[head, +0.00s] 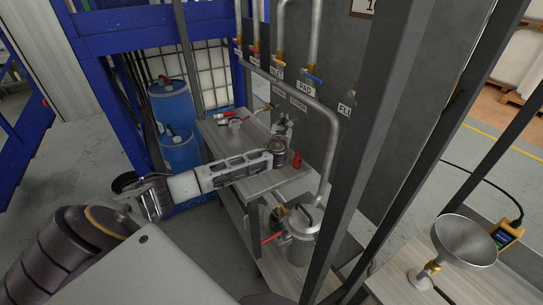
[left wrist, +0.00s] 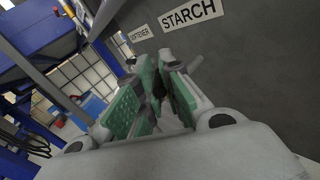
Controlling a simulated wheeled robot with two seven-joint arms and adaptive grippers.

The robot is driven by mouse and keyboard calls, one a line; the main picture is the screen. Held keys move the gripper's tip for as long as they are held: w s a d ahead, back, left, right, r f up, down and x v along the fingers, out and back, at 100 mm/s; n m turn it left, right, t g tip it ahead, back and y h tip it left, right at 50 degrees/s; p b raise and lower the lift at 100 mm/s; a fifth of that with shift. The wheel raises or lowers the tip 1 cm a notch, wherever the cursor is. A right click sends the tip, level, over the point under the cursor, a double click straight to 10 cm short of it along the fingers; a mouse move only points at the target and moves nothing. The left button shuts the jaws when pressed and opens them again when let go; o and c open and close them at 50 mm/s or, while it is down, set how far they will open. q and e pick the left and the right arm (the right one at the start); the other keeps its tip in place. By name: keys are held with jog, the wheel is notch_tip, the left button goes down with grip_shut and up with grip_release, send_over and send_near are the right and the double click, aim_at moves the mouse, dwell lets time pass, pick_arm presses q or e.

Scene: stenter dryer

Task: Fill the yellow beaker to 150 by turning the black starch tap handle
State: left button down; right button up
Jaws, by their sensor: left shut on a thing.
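My left gripper (head: 283,128) reaches over the grey bench to the wall taps. In the left wrist view its green-padded fingers (left wrist: 155,92) are closed around a dark piece, which looks like the black starch tap handle (left wrist: 158,84) but is mostly hidden by them. The STARCH sign (left wrist: 191,12) is on the wall just above. I cannot make out the yellow beaker in either view, nor any liquid level. My right gripper is not in view.
The bench (head: 225,131) carries a red-handled fitting (head: 235,122) and a small red object (head: 297,160). Overhead pipes hold blue and red taps. A grey post (head: 365,130) stands right of the arm.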

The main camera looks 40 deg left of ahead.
pick_arm(q)
jog(key=shift+s+a+f+m+t+h, duration=0.2)
jog(key=shift+a+m+t+h, duration=0.1)
jog(key=shift+m+h, duration=0.2)
jog(key=shift+s+a+m+t+h+b, duration=0.15)
jog(key=shift+m+t+h+b, duration=0.35)
jog(key=shift+h, duration=0.6)
jog(key=shift+a, duration=0.1)
dwell(0.5)
jog(key=shift+a+f+m+t+h+b, duration=0.15)
jog(key=shift+a+m+h+b, duration=0.15)
jog(key=shift+m+h+b, duration=0.5)
jog(key=shift+a+r+m+t+h+b, duration=0.2)
jog(key=shift+m+h+b, duration=0.3)
jog(key=shift+h+b, duration=0.5)
jog(key=shift+f, duration=0.2)
dwell(3.8)
